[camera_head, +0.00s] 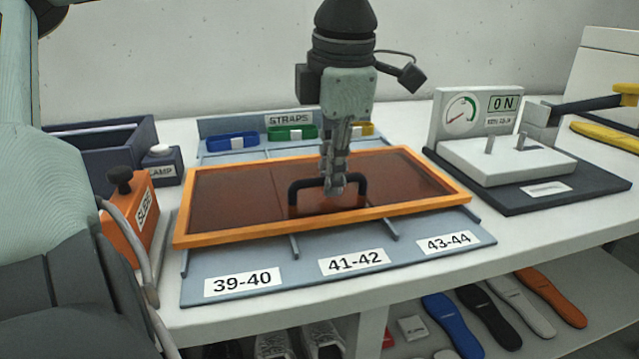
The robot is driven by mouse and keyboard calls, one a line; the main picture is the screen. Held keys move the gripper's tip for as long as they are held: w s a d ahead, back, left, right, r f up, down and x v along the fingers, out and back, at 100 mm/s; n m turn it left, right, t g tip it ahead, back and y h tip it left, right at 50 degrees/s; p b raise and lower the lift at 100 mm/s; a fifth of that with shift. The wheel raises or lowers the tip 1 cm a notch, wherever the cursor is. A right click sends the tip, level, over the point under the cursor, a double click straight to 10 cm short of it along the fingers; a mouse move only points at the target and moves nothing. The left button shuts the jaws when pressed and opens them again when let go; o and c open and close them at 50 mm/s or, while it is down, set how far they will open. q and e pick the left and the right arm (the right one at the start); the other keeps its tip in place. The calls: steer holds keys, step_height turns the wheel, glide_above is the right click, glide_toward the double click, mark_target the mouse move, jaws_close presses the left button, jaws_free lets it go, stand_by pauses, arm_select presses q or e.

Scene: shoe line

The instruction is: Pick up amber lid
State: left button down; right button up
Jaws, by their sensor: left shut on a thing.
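The amber lid (235,200) is a see-through brown panel with an orange frame and a dark handle (293,198) in its middle. It is over the grey-blue sorting tray (255,262), above the size labels. I cannot tell whether it rests on the tray or is slightly above it. My left gripper (333,186) points straight down over the lid's middle and is shut on the handle. The lid hides most of the tray's compartments. My right gripper is not in view.
A straps rack (289,120) with blue, green and yellow straps is behind the lid. A gauge fixture (508,160) stands at right. An orange glue box (133,215) and a dark bin (100,142) are at left. Insoles (495,315) lie on the shelf below.

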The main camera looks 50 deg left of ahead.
arm_select(q)
steer(key=shift+r, duration=0.1)
stand_by(0.3)
steer(key=shift+r, duration=0.6)
step_height(320, 180, up, 17)
steer(key=p, duration=0.1)
steer(key=shift+f+p, duration=0.2)
steer(key=shift+p, duration=0.15)
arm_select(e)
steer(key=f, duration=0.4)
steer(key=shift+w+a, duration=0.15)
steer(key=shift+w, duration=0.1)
arm_select(q)
steer(key=shift+s+d, duration=0.1)
